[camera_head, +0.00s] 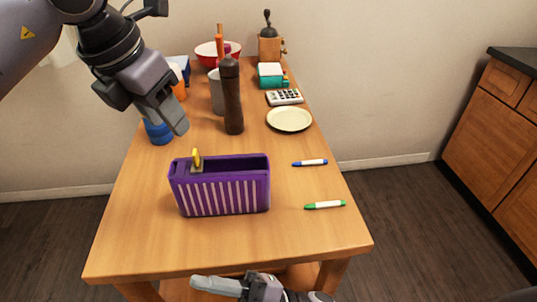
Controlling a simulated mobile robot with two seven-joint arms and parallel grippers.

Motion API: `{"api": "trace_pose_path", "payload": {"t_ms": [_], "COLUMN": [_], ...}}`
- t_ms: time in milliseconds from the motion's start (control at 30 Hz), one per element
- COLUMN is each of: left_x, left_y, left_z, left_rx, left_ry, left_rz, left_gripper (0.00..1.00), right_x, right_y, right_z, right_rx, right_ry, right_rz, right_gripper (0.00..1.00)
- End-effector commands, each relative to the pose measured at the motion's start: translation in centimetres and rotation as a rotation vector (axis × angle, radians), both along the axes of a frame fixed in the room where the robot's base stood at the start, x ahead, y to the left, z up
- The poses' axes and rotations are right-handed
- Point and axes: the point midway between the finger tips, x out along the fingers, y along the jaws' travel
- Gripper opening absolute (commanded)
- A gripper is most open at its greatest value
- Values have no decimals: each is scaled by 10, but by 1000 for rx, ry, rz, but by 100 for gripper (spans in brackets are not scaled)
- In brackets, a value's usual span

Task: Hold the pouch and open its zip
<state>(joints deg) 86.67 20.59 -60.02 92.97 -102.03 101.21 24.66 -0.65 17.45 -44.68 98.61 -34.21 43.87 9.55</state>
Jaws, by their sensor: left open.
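The purple pouch (235,197) with white stripes stands upright on the wooden table (290,240), near its front left. A yellow pull tab (196,158) on a grey slider sits at the left end of its top edge. My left gripper (172,120) hangs in the air above and behind the pouch, to its left. It is open, holds nothing and is apart from the pouch. Part of my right gripper (218,287) shows at the bottom, in front of the table edge. Its jaws cannot be made out clearly.
A blue marker (310,163) and a green marker (325,205) lie right of the pouch. Behind stand a dark pepper mill (232,98), a cream plate (289,119), a calculator (284,97), a coffee grinder (270,47) and a red bowl (207,57). The front right tabletop is clear.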

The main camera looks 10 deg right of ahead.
Motion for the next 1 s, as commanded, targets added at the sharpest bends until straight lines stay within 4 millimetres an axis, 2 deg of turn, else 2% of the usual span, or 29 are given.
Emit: {"api": "trace_pose_path", "payload": {"t_ms": [33,100,200,267,467,667,867,1000], "left_x": [0,0,0,0,0,0,0,0], "left_y": [0,0,0,0,0,0,0,0], "left_z": [0,0,0,0,0,0,0,0], "left_rx": [0,0,0,0,0,0,0,0], "left_ry": [0,0,0,0,0,0,0,0], "left_rz": [0,0,0,0,0,0,0,0], "left_gripper": [43,43,43,43,43,43,43,43], "right_x": [-6,-16,-27,-30,-28,-15,6,28], "right_y": [8,15,22,25,36,41,40,36], "right_z": [22,46,69,76,80,78,75,76], "right_rx": [55,111,140,129,2,-166,-367,-526], "right_ry": [-34,-74,-153,-208,-426,-640,-836,-962], "right_rz": [81,193,326,387,528,646,750,809], "right_gripper": [34,34,34,34,34,34,34,34]}}
